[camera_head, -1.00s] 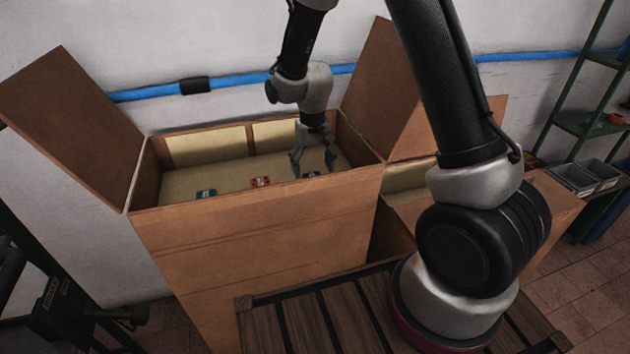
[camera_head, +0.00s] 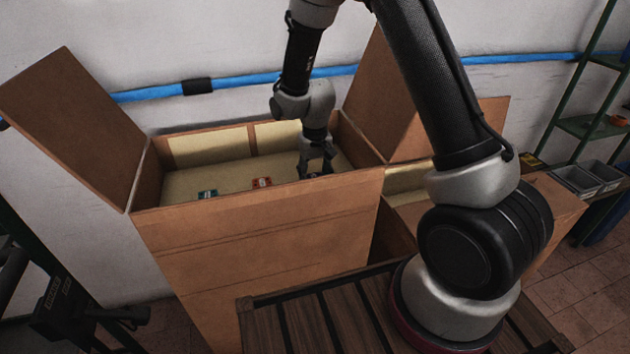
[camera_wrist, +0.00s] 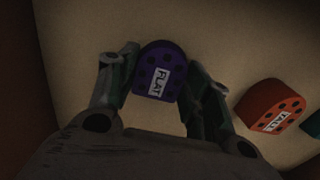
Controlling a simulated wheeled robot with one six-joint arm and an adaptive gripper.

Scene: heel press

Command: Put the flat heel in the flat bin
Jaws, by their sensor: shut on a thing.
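The flat heel (camera_wrist: 160,72) is a purple block with dark round holes and a white label reading FLAT. It sits between the fingers of my gripper (camera_wrist: 162,92) in the wrist view, and the fingers are shut on it. In the head view my gripper (camera_head: 316,170) is low inside the large cardboard box (camera_head: 265,235), near its right end. The heel is mostly hidden there behind the fingers and the box's front wall. I cannot make out a bin marked flat in these frames.
A red-orange heel (camera_head: 262,183) and a teal heel (camera_head: 207,194) lie to the left in the same box. The red-orange one also shows in the wrist view (camera_wrist: 262,106). Open flaps rise at both ends. Grey bins (camera_head: 578,180) stand on a bench at far right.

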